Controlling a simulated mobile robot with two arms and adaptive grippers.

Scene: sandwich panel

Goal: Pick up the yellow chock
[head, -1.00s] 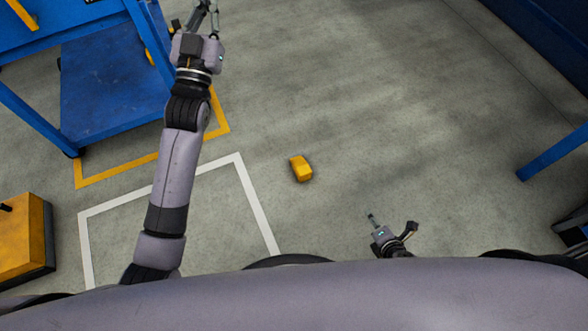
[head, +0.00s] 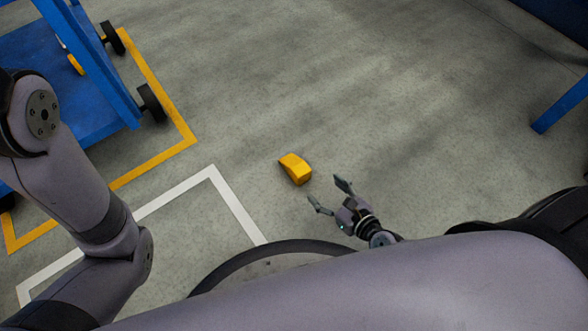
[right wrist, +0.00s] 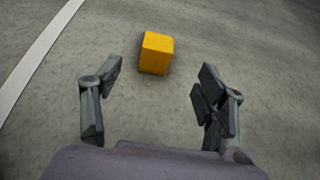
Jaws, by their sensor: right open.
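The yellow chock (head: 296,169) lies on the grey floor near the middle of the head view, to the right of the white floor line. In the right wrist view the chock (right wrist: 157,53) lies beyond the fingertips and between their lines, a little left of centre. My right gripper (head: 328,191) is open and empty, just below and to the right of the chock, apart from it. Its two spread fingers also show in the right wrist view (right wrist: 160,80). My left arm comes in at the left; its gripper is out of the picture.
A blue wheeled cart (head: 75,90) stands at the upper left inside a yellow floor line (head: 165,152). A white floor line (head: 236,205) runs left of the chock. A blue leg (head: 560,106) stands at the right. The floor around the chock is clear.

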